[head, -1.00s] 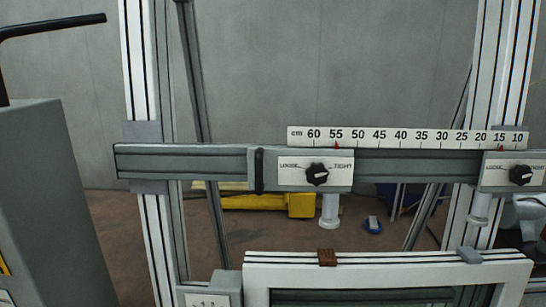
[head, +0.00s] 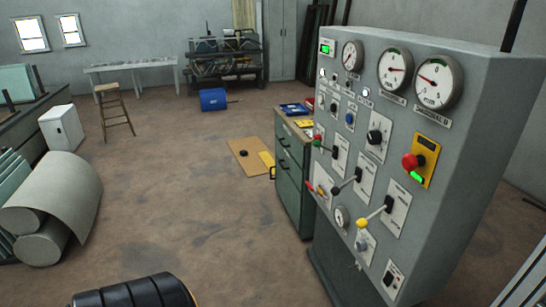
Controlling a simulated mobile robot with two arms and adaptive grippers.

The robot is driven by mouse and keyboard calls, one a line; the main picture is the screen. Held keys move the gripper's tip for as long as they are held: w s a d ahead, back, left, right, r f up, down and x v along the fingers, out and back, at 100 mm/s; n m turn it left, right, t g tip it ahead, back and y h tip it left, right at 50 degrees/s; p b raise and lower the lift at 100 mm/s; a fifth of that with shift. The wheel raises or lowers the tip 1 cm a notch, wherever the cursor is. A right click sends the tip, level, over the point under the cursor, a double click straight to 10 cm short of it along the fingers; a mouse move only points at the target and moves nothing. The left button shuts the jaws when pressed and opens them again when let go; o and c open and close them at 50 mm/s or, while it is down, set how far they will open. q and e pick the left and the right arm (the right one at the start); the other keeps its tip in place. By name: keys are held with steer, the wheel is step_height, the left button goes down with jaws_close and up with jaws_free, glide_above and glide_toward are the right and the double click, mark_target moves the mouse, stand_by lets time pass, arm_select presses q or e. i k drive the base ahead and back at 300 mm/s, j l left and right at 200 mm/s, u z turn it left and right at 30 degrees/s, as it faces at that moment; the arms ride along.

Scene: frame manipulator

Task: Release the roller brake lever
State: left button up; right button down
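A grey control panel (head: 455,150) stands at the right in the head view, its face turned to the left. Several levers are on it. One lever with a yellow knob (head: 362,222) sits low on the face and slants down to the left from its plate. A red handle tip (head: 310,187) shows at the panel's left edge. The labels are too small to read, so I cannot tell which is the roller brake lever. Neither gripper is in view.
A green drawer cabinet (head: 289,180) stands against the panel's left side. Large rolls (head: 62,200) lie at the left. The brown floor between is mostly clear.

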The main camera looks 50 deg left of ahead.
mark_target(336, 191)
steer(key=k+j+u, duration=0.15)
steer(key=j+u, duration=0.25)
steer(key=k+j+u, duration=0.1)
steer(key=j+u, duration=0.35)
steer(key=j, duration=0.15)
